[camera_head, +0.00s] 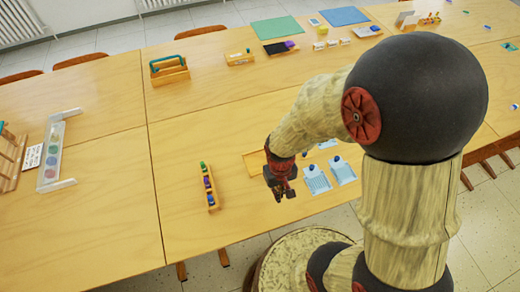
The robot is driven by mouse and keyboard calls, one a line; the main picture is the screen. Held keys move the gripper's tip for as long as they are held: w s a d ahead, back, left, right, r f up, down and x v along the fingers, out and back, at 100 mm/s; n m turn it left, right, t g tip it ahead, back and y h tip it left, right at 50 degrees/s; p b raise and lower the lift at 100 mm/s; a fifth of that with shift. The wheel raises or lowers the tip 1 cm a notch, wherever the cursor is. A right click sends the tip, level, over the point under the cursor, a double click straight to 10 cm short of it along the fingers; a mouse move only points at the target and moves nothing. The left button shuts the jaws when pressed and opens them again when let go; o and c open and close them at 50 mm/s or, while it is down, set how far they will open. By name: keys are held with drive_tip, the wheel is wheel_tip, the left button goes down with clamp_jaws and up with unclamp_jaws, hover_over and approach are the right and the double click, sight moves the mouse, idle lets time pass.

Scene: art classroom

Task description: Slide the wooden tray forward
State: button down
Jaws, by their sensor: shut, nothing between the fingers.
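The wooden tray (252,164) lies on the table in the middle of the view, a light wood colour close to that of the tabletop. Only its left part shows clearly; my arm and gripper cover the rest. My gripper (284,195) is shut and empty, pointing down, at the near side of the tray. I cannot tell whether it touches the tray or the table.
A narrow wooden holder with coloured pieces (209,187) stands left of my gripper. A wooden carrier with a green handle (169,71) stands farther back. The tabletop (200,125) between is clear.

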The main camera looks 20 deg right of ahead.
sight(260, 161)
drive_tip(key=shift+t, duration=0.5)
drive_tip(key=f, duration=0.1)
drive_tip(key=w+f, duration=0.1)
drive_tip(key=f, duration=0.1)
drive_tip(key=w+f, duration=0.1)
drive_tip(key=shift+f, duration=0.3)
drive_tip(key=shift+t, duration=0.8)
drive_tip(key=w, duration=0.4)
drive_tip(key=shift+w+a+r, duration=0.15)
drive_tip(key=shift+w+a, duration=0.05)
drive_tip(key=shift+w, duration=0.05)
drive_tip(key=w+b, duration=0.2)
drive_tip(key=w, duration=1)
drive_tip(key=shift+d, duration=0.15)
drive_tip(key=shift+w+f+b, duration=0.1)
drive_tip(key=shift+f+b, duration=0.25)
drive_tip(key=shift+b, duration=0.2)
drive_tip(key=shift+f, duration=0.35)
drive_tip(key=shift+s, duration=0.25)
